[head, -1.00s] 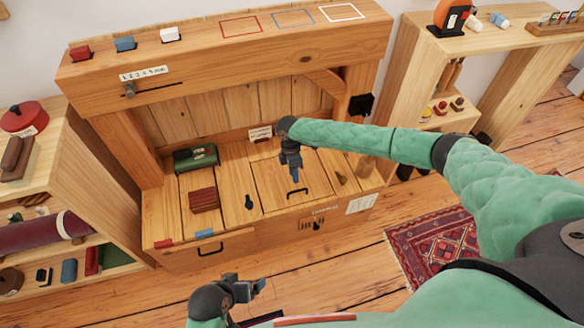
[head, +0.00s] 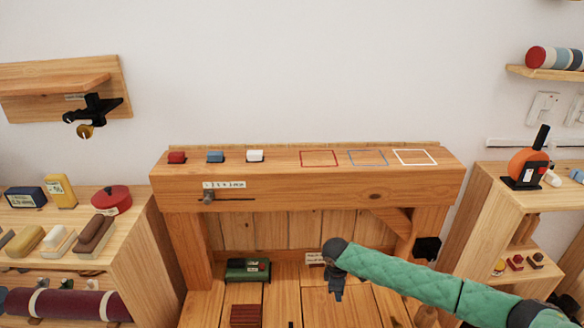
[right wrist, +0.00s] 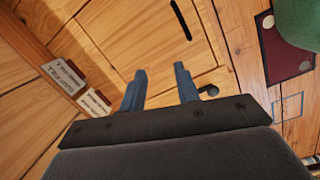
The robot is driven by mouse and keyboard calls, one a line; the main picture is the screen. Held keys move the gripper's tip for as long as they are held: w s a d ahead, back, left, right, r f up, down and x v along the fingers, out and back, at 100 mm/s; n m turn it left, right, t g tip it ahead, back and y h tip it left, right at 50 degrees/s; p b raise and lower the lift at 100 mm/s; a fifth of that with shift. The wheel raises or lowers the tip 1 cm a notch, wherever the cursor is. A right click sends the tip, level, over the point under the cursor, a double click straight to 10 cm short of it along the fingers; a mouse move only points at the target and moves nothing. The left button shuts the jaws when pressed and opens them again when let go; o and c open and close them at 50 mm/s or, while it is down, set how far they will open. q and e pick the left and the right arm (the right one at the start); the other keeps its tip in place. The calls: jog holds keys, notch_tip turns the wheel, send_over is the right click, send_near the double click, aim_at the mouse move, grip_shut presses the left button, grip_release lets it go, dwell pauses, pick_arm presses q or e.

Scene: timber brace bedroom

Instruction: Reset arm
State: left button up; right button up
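My right arm comes in from the lower right of the head view. My right gripper (head: 337,292) hangs pointing down over the wooden bench top (head: 372,306). In the right wrist view its two fingers (right wrist: 160,84) stand apart with nothing between them. Below them is a wooden panel with a dark slot and a dark knob (right wrist: 208,91). My left gripper is out of view.
A beam shelf (head: 330,187) overhangs the bench at the back, with red, blue and white blocks (head: 215,157). A green object (head: 248,270) and dark red block (head: 247,315) lie left of the gripper. Shelves (head: 145,255) flank the bench.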

jog(key=w+a+r+m+t+y, duration=0.1)
jog(key=a+r+t, duration=0.1)
jog(key=a+r, duration=0.45)
jog(key=a+r+m+t+y, duration=0.1)
jog(key=a+r+t, duration=0.25)
jog(key=r, duration=0.65)
jog(key=s+a+r+m+t+y+p, duration=0.2)
jog(key=s+r+m, duration=0.1)
jog(key=s+r, duration=0.6)
jog(key=s+d+f+m+p, duration=0.25)
jog(key=s+d+m, duration=0.4)
jog(key=s, duration=0.65)
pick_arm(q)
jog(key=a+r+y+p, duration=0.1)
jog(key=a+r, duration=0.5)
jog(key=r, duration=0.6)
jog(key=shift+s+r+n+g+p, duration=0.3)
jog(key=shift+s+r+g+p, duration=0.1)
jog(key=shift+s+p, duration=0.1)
pick_arm(e)
jog(key=s+d+f+g, duration=0.1)
jog(key=s+f+g, duration=0.1)
jog(key=s+f, duration=0.4)
jog(key=s+d+f+g, duration=0.2)
jog(key=s+f, duration=0.3)
jog(key=s, duration=1)
jog(key=shift+s+d+f+m+g+h, duration=0.25)
jog(key=shift+d+f+m+g+h, duration=0.15)
jog(key=shift+g, duration=0.35)
